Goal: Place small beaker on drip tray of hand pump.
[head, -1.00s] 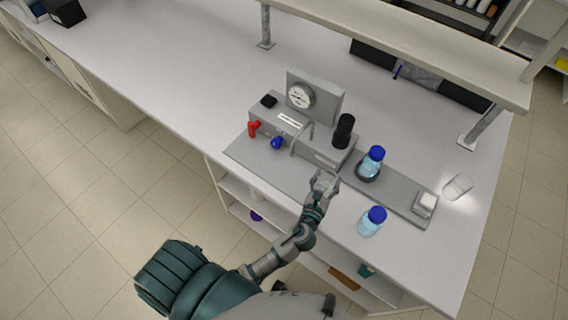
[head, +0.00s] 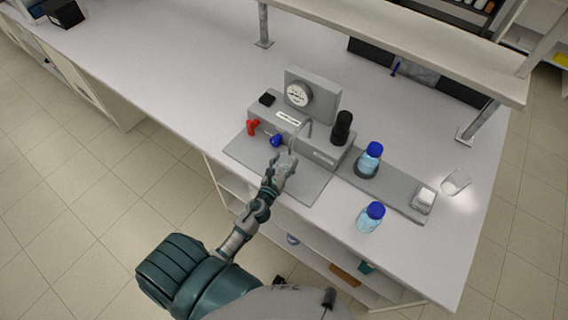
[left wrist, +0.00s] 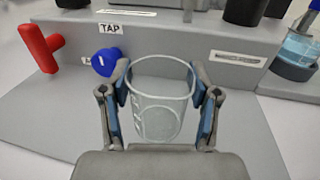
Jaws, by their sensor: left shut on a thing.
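The small beaker (left wrist: 158,98), clear glass with markings, is upright between the fingers of my left gripper (left wrist: 160,105) in the left wrist view. My left gripper also shows in the head view (head: 284,166), shut on the beaker, over a flat grey plate (head: 312,188) in front of the grey pump unit (head: 322,152). This plate appears to be the drip tray. A thin curved spout (head: 306,134) rises near the beaker. Whether the beaker touches the plate cannot be told. My right gripper is not in view.
A red handle (head: 253,127) and blue tap knob (head: 277,140) are beside the beaker. A black cylinder (head: 342,128) stands on the unit. Blue-capped bottles stand right, one on a grey strip (head: 369,160), one on the bench (head: 371,217). Another clear glass vessel (head: 456,182) stands far right.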

